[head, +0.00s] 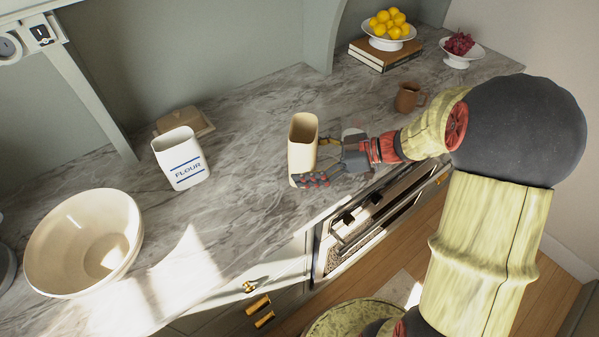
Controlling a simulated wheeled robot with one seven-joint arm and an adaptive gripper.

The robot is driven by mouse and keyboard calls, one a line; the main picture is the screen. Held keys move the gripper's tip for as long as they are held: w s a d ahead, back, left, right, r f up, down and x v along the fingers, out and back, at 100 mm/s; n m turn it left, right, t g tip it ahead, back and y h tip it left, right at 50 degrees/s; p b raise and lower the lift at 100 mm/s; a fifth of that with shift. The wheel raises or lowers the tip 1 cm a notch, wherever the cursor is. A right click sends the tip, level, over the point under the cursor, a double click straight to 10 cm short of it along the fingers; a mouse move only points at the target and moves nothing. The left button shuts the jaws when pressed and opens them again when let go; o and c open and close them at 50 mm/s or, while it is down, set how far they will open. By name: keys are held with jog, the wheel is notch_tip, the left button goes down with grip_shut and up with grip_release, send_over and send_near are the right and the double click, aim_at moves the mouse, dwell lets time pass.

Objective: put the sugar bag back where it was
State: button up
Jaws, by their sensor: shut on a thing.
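A tall cream open-topped container (302,148) stands upright in the middle of the head view. No sugar label shows on the side facing me. My gripper (309,161) reaches in from the right and is shut on this container, one finger on its far side and one across its lower near side. The fingers hide part of its base, so I cannot tell whether it touches the counter. A white open-topped bag lettered FLOUR (181,158) stands apart to the left. I see no other bag.
A wooden lid or board (188,122) lies behind the flour bag. A large cream bowl (84,243) is at left. A brown mug (408,97), books (382,57), a lemon dish (389,43) and a grape dish (460,60) are at right. Marble counter (243,150) is clear between flour and container.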

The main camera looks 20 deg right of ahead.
jog(key=shift+w+a+f, duration=0.25)
jog(key=shift+w+f, duration=0.3)
jog(key=shift+f, duration=0.05)
jog(key=shift+w+a+f+b, duration=0.15)
jog(key=shift+f+b, duration=0.6)
jog(key=shift+f, duration=1.05)
jog(key=shift+f+b, duration=0.15)
jog(key=shift+b, duration=0.15)
jog(key=o, duration=1.6)
jog(key=shift+o, duration=0.2)
